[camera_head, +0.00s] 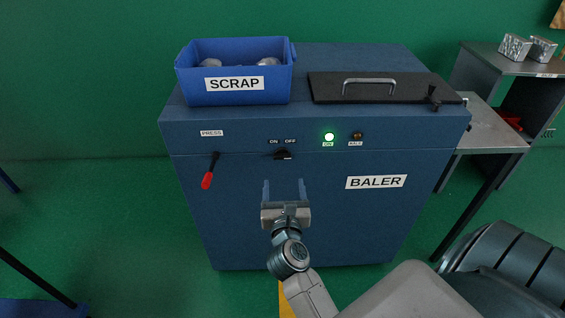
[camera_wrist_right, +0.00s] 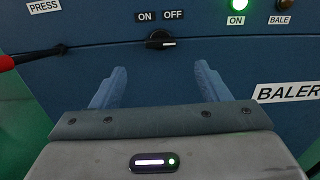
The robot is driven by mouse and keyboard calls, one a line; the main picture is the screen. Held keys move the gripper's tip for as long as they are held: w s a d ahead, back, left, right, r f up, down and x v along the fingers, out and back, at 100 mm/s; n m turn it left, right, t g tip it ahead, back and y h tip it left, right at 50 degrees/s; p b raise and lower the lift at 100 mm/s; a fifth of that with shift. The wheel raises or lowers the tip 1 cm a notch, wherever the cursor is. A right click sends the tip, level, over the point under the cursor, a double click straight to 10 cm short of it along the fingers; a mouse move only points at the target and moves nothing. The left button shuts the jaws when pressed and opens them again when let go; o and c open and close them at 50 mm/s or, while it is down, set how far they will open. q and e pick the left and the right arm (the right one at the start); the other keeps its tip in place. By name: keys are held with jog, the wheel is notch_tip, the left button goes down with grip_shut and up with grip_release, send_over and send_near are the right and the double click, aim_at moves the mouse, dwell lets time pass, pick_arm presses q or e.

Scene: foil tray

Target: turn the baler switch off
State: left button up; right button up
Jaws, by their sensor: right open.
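The baler (camera_head: 300,220) is a blue cabinet with a black rotary switch (camera_head: 283,155) on its upper front, under ON and OFF labels. In the right wrist view the switch (camera_wrist_right: 160,41) has a pale mark pointing right; I cannot tell clearly which label it selects. The green lamp (camera_head: 329,136) marked ON is lit. The lamp (camera_head: 357,136) marked BALE looks dark. My right gripper (camera_head: 284,183) is open and empty, below the switch and apart from it. In the right wrist view its fingers (camera_wrist_right: 160,80) point toward the panel under the switch. My left gripper is not in view.
A red-handled PRESS lever (camera_head: 207,180) hangs left of the switch. A blue SCRAP bin (camera_head: 235,90) and a black lid (camera_head: 340,97) with a handle are on top of the baler. A grey shelf (camera_head: 515,65) stands at the right.

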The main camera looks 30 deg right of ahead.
aim_at(282, 158)
jog(key=p+x, duration=0.1)
jog(key=x, duration=0.9)
jog(key=shift+s+d+r, duration=0.1)
jog(key=shift+r, duration=0.05)
jog(key=shift+w+d, duration=0.2)
jog(key=shift+w, duration=0.2)
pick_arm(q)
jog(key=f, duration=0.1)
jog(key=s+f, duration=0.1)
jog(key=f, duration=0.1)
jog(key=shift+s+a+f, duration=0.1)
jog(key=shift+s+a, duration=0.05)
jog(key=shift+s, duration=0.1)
pick_arm(e)
jog(key=shift+c, duration=0.2)
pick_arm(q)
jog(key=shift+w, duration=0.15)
pick_arm(e)
jog(key=c, duration=1)
